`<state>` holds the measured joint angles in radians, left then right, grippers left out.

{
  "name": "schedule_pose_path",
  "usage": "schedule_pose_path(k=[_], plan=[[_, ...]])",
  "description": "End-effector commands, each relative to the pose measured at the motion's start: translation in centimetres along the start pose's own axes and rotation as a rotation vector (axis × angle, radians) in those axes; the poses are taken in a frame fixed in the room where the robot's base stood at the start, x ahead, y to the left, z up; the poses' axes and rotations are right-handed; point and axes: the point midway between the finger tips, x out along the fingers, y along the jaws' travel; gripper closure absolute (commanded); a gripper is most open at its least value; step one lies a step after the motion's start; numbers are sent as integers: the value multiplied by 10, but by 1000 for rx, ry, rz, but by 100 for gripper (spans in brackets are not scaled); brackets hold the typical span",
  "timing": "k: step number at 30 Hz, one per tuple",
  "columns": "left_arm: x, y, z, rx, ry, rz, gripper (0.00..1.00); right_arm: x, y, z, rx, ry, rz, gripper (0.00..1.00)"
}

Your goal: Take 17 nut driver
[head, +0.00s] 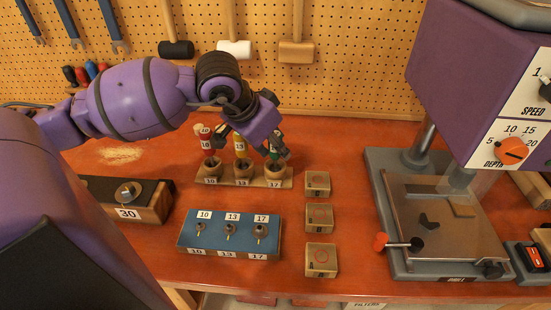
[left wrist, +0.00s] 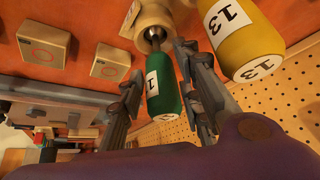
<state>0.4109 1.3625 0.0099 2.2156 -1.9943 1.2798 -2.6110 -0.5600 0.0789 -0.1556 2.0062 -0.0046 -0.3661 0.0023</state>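The 17 nut driver (head: 275,154) has a green handle and stands upright in the right-hand socket of the wooden rack (head: 222,181), above the label 17. In the left wrist view its green handle (left wrist: 164,92) carries a white label, and its shaft goes into the round wooden holder. My left gripper (left wrist: 160,68) is open, with one finger on each side of the handle and a gap visible on the left side. In the head view the gripper (head: 277,149) hides part of the driver. My right gripper is in neither view.
The yellow 13 driver (head: 240,145) stands close beside my left gripper; the red 10 driver (head: 207,140) is farther left. In front are a blue tray (head: 184,240) with numbered sockets and several wooden blocks (head: 319,217). A purple drill press (head: 470,80) stands at right.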

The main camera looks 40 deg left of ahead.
Motion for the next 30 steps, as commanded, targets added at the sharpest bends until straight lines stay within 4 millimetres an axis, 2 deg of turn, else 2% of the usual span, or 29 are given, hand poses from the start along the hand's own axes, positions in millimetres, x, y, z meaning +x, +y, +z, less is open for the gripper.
schedule_pose_path(k=[5, 12, 23, 30], plan=[[0, 0, 0, 0, 0, -1, 69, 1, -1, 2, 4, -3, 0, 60], [0, 0, 0, 0, 0, -1, 100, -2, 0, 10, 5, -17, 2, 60], [-3, 0, -2, 0, 2, -2, 100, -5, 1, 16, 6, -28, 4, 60], [-25, -1, -15, 1, 3, -4, 100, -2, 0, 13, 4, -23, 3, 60]])
